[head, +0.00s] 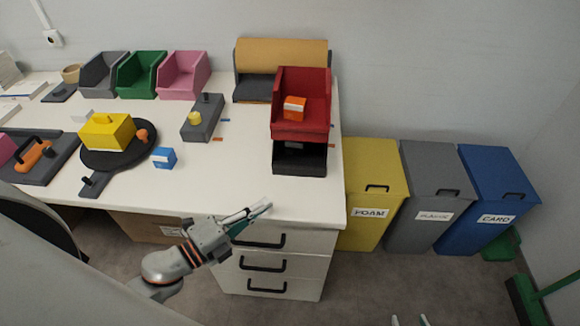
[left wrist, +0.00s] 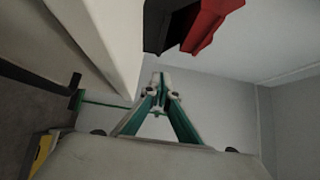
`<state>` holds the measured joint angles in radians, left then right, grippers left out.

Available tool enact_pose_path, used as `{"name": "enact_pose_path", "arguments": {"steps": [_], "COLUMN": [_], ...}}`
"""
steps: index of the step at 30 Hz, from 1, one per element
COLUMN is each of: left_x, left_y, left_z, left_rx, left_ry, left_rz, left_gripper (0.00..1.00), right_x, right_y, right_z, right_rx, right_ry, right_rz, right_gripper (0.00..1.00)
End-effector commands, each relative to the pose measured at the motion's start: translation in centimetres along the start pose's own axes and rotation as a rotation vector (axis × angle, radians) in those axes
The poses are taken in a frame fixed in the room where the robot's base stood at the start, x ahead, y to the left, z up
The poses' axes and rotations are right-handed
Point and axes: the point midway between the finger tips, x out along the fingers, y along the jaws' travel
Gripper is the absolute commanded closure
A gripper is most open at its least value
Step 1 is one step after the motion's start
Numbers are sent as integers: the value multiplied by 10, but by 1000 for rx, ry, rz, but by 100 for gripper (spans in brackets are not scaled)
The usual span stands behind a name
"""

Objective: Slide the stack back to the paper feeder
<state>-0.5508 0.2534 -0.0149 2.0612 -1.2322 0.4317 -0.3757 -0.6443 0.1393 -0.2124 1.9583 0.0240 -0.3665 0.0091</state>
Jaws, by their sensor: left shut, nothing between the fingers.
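The stack is a red open bin (head: 302,122) on top of a black bin (head: 300,160), near the right end of the white desk. An orange-and-white box (head: 294,108) sits in the red bin. The paper feeder (head: 252,88), a grey holder with a brown paper roll, stands behind the stack against the wall, partly hidden by it. My left gripper (head: 262,208) is shut and empty at the desk's front edge, in front of the stack and apart from it. The left wrist view shows the red bin (left wrist: 212,22) and black bin (left wrist: 160,28) beyond the fingertips. Only two separated fingertips of my right gripper (head: 410,320) show at the bottom.
A yellow box (head: 107,131) sits on a round black board. Grey, green and pink bins line the back. Yellow, grey and blue waste bins (head: 375,190) stand right of the desk.

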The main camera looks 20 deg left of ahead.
Motion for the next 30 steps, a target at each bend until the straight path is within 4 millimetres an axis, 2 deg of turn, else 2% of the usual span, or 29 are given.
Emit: {"name": "enact_pose_path", "arguments": {"steps": [5, 17, 18, 24, 30], "left_x": [23, 100, 105, 121, 126], "left_y": [-3, -3, -2, -1, 0], "left_z": [0, 0, 6, 23, 28], "left_rx": [0, -4, -3, -4, -7], "left_ry": [0, 0, -1, -1, 0], "left_rz": [-5, -4, -4, -3, -2], "left_gripper": [100, 100, 100, 100, 100], "right_x": [-5, -13, -13, -12, -12], "right_y": [-1, 3, 3, 4, 4], "right_z": [0, -25, -25, -26, -23], "right_rx": [1, -2, -2, -2, -2], "right_ry": [-9, 14, 16, 17, 11], "right_rz": [-2, 2, 3, 3, 3], "right_gripper": [60, 60, 60, 60, 60]}}
